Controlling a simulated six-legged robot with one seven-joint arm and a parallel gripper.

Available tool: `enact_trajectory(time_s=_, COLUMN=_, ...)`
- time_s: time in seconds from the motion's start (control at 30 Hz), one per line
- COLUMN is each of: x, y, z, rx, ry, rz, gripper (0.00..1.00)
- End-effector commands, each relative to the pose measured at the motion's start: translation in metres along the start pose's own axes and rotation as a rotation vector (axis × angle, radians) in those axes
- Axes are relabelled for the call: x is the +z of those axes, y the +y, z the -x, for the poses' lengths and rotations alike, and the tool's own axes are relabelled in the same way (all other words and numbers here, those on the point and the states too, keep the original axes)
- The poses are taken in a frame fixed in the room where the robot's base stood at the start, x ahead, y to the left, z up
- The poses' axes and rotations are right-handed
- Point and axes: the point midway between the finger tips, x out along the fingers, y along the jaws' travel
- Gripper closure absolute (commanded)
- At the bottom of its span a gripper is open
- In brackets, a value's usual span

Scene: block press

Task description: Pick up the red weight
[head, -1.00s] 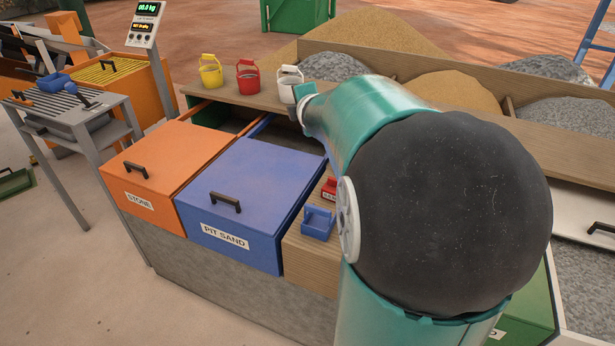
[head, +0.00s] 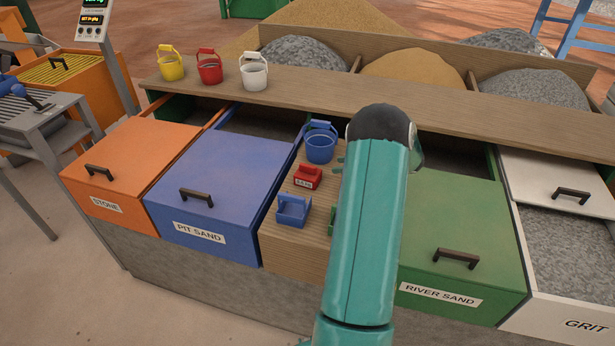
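The red weight (head: 308,177) sits on the wooden top between the blue and green drawers. It is a small block with a handle and a white label on its front. A blue weight (head: 293,211) with a handle stands in front of it. A blue bucket (head: 320,148) stands behind it. My teal arm rises just to the right of the red weight. My gripper is mostly hidden behind the arm; only a small teal part shows at the arm's left edge, close to the red weight's right.
Yellow (head: 171,67), red (head: 209,70) and white (head: 254,75) buckets stand on the back shelf. Orange (head: 128,160), blue (head: 215,175) and green (head: 455,225) drawer fronts and a white grit bin (head: 565,185) flank the weights. A small green part shows beside my arm.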

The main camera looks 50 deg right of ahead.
Motion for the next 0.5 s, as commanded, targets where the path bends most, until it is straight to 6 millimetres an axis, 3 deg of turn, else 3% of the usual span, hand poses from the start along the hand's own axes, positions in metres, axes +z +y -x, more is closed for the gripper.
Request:
enact_trajectory(time_s=0.3, x=0.002, y=-0.001, z=-0.063, rx=0.002, ry=-0.002, rz=-0.001, gripper=0.6)
enact_trajectory(time_s=0.5, x=0.003, y=-0.002, z=-0.077, rx=-0.002, ry=-0.002, rz=-0.001, gripper=0.6)
